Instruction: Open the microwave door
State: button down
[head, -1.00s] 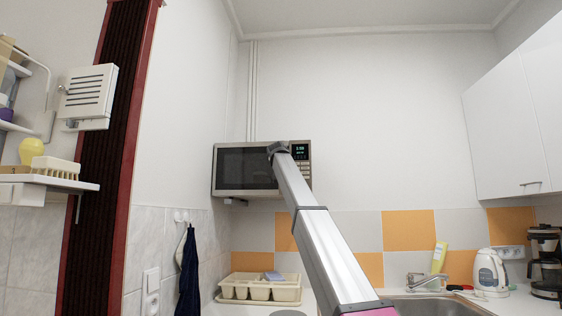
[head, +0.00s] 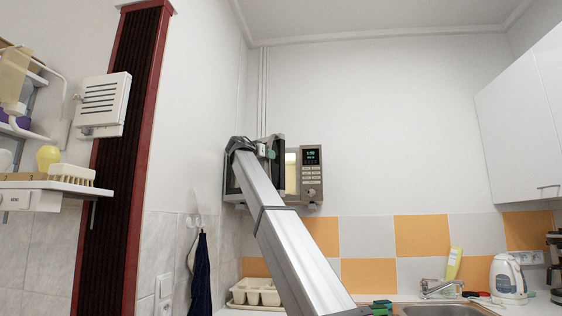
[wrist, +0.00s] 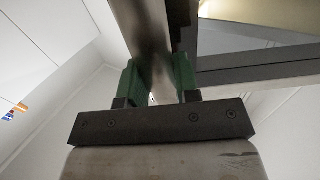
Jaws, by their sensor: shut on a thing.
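The microwave (head: 312,180) is a steel box high on the wall, with its lit control panel on the right. Its dark glass door (head: 277,170) stands partly swung out, and a lit yellowish strip of the inside shows beside the panel. My gripper (head: 265,150) is at the door, partly hidden by my arm. In the wrist view, my gripper's green fingers (wrist: 155,80) are on both sides of a steel bar (wrist: 147,35) of the door and shut on it. My arm hides much of the door in the head view.
White wall cupboards (head: 525,125) hang at the right. A shelf (head: 50,190) juts out at the far left. The wall right of the microwave is clear.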

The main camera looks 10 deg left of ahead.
jog(key=s+a+m+g+h, duration=0.2)
jog(key=s+a+g+h, duration=0.1)
jog(key=s+a, duration=0.5)
jog(key=shift+s+a+m, duration=0.2)
jog(key=shift+a+m, duration=0.2)
jog(key=shift+a, duration=1.1)
jog(key=c, duration=0.8)
grip_release()
jog(key=shift+c, duration=0.2)
